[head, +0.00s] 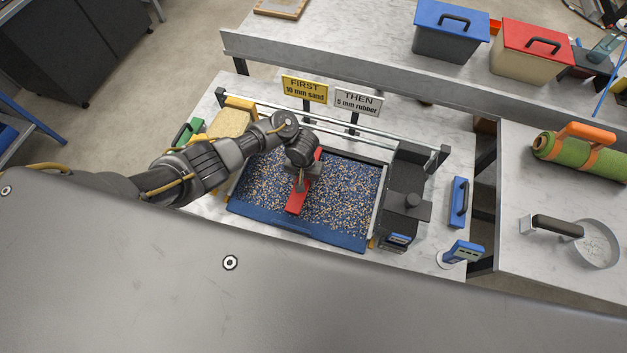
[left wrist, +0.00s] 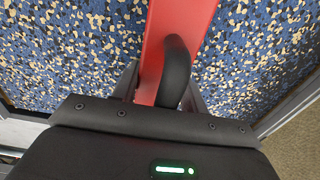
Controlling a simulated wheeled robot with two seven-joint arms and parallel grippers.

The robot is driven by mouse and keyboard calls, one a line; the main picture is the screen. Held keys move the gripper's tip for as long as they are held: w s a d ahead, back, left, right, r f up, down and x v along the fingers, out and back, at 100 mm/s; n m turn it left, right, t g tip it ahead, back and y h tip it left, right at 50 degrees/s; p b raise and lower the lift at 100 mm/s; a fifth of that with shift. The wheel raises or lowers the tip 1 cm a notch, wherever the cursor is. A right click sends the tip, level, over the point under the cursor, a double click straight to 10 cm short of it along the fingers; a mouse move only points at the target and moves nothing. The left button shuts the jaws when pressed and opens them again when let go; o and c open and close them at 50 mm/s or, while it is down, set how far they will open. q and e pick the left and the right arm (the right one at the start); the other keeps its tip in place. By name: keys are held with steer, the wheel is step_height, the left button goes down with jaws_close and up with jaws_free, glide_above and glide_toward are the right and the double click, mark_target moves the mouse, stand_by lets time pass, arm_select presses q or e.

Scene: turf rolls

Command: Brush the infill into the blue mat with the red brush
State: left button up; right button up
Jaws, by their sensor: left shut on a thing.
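The blue mat (head: 345,196) lies in a framed bed on the bench, speckled all over with tan and dark infill. The speckled mat also fills much of the left wrist view (left wrist: 75,45). The red brush (head: 296,201) lies lengthwise across the middle of the mat; its red back and black handle (left wrist: 176,72) show in the left wrist view. My left gripper (head: 302,178) is shut on the brush's handle from above. The bristles are hidden under the red back, so I cannot tell whether they touch the mat. My right gripper is not in view.
A black device (head: 405,190) stands at the bed's right end, with a rail behind. Signs reading FIRST (head: 304,88) and THEN (head: 358,100) stand behind it. A blue-handled tool (head: 459,202) lies right.

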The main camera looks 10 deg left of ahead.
mark_target(265, 171)
arm_select(q)
steer(key=a, duration=0.9)
steer(key=w+a, duration=0.1)
steer(key=a, duration=0.4)
steer(key=shift+a, duration=0.2)
steer(key=shift+s+d, duration=0.15)
steer(key=shift+d, duration=1.5)
steer(key=shift+s+d, duration=0.1)
steer(key=shift+d, duration=1.55)
steer(key=shift+w+a, duration=0.2)
steer(key=shift+a, duration=3.1)
steer(key=shift+d, duration=0.15)
